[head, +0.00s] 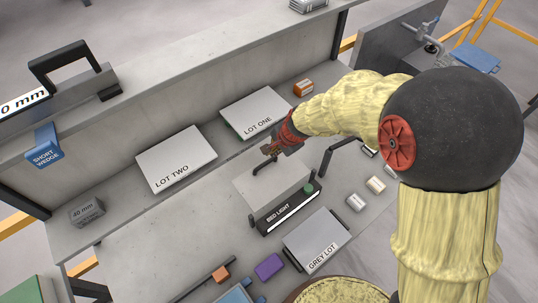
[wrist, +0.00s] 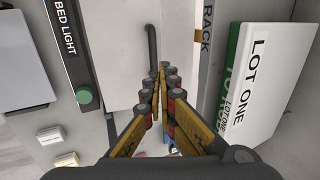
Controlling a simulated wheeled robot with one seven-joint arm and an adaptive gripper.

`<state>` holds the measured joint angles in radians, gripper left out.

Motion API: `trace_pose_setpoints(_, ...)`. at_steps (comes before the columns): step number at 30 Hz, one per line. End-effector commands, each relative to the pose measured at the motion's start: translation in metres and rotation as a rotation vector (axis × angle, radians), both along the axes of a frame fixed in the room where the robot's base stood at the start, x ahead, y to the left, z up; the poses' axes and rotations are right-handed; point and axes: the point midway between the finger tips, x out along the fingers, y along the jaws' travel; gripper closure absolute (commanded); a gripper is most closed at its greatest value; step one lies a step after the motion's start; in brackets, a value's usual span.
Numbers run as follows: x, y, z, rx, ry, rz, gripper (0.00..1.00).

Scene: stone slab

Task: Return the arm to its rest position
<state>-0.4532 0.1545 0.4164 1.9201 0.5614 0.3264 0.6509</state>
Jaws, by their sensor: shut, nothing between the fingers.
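My arm, in a pale yellow cover with a black round joint, reaches in from the right of the head view. My gripper (head: 270,151) is at its end, above the stone slab by the far edge of the bed light box (head: 287,214). In the wrist view my gripper (wrist: 163,72) has its fingers together with nothing between them. A dark bent bar (wrist: 153,45) shows just beyond the fingertips. I cannot tell whether the fingers touch it. The arm hides part of the slab's right side.
Lot One (head: 256,112) and Lot Two (head: 177,158) lie along the back wall. Grey Lot (head: 317,240) is in front of the bed light. An orange box (head: 303,88) is near the arm. A purple block (head: 269,266) lies at the front. The slab's left middle is clear.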

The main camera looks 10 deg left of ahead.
Motion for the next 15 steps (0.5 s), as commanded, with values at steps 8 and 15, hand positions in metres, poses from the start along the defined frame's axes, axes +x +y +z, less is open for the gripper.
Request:
trace_pose_setpoints(8,-0.007,-0.010,0.037,0.002,-0.003,0.000,1.00)
trace_pose_setpoints(15,-0.009,-0.012,0.042,0.001,0.000,-0.001,1.00)
